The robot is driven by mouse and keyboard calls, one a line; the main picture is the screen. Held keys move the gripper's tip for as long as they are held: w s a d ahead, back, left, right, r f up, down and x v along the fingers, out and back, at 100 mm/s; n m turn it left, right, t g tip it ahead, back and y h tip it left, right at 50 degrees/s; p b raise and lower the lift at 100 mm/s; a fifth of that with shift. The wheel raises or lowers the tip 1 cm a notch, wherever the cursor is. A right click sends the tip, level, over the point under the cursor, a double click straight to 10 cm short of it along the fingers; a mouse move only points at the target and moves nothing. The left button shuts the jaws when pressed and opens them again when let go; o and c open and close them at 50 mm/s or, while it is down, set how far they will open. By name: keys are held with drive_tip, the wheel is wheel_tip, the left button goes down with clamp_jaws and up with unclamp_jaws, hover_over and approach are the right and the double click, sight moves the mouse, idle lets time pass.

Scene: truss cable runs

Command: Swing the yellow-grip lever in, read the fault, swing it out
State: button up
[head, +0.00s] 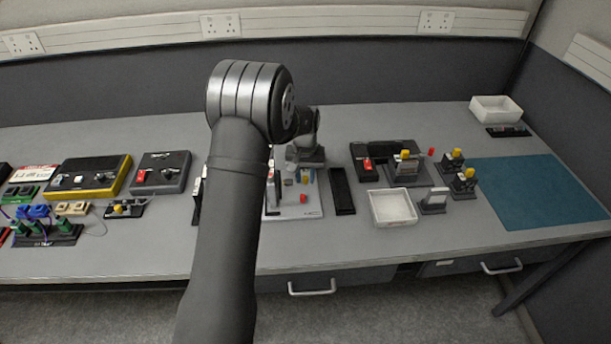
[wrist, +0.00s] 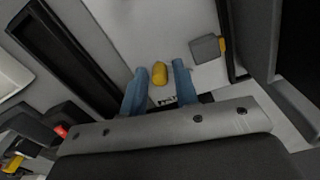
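In the wrist view, the yellow grip (wrist: 160,73) stands between the two blue fingers of my gripper (wrist: 160,67). The fingers are apart, with a gap visible on both sides of the grip. The grip is over a pale panel (wrist: 182,22); the lever's arm below it is hidden. I see no readable fault.
A grey block with a yellow side (wrist: 207,48) stands right of the fingers. A black slotted strip (head: 342,190) lies right of the panel. Farther right are a white tray (head: 393,222), small yellow-topped fixtures (head: 453,160) and a clear blue mat (head: 540,190). Boxes crowd the left.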

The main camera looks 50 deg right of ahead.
sight(305, 177)
drive_tip(key=shift+o, duration=0.7)
wheel_tip(305, 177, up, 18)
drive_tip(key=shift+f, duration=0.25)
drive_tip(key=shift+f, duration=0.1)
wheel_tip(305, 177, down, 17)
drive_tip(key=shift+r, duration=0.15)
drive_tip(key=shift+f, duration=0.3)
drive_tip(key=shift+r, duration=0.1)
